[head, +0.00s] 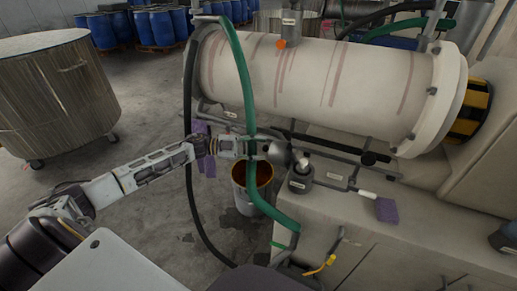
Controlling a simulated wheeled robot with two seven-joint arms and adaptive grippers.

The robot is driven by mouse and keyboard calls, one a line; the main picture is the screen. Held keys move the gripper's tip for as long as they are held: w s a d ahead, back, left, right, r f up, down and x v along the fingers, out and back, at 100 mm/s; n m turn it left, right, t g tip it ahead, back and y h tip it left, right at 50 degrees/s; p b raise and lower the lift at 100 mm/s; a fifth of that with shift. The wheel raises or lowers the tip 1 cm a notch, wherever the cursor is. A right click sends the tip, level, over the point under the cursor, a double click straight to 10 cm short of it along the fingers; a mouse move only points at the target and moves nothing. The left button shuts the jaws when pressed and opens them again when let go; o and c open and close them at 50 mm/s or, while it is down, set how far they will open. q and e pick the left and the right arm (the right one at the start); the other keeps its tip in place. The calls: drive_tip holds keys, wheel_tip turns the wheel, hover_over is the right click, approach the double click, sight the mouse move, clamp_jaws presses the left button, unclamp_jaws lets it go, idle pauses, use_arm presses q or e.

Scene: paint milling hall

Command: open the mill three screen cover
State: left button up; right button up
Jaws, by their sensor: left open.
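The mill is a large pale horizontal cylinder (325,75) with reddish streaks and a bolted flange (437,100) at its right end. I cannot tell which part is the screen cover. A dark, labelled round fitting (300,180) with a light round top stands on the ledge below the cylinder. My left arm reaches in from the left, and its gripper (280,153) is open just above and left of this fitting. The green hose crosses in front of my wrist and partly hides it. I cannot tell whether the gripper touches anything. My right gripper is out of view.
A green hose (240,70) and a dark hose (190,185) hang near my left arm. A bucket (240,193) stands on the floor below. A large drum (55,100) is at left, with blue barrels (155,28) behind. A purple block (387,211) is at the ledge.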

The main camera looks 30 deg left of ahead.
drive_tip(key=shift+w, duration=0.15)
use_arm(q)
drive_tip(key=shift+c, duration=0.9)
clamp_jaws()
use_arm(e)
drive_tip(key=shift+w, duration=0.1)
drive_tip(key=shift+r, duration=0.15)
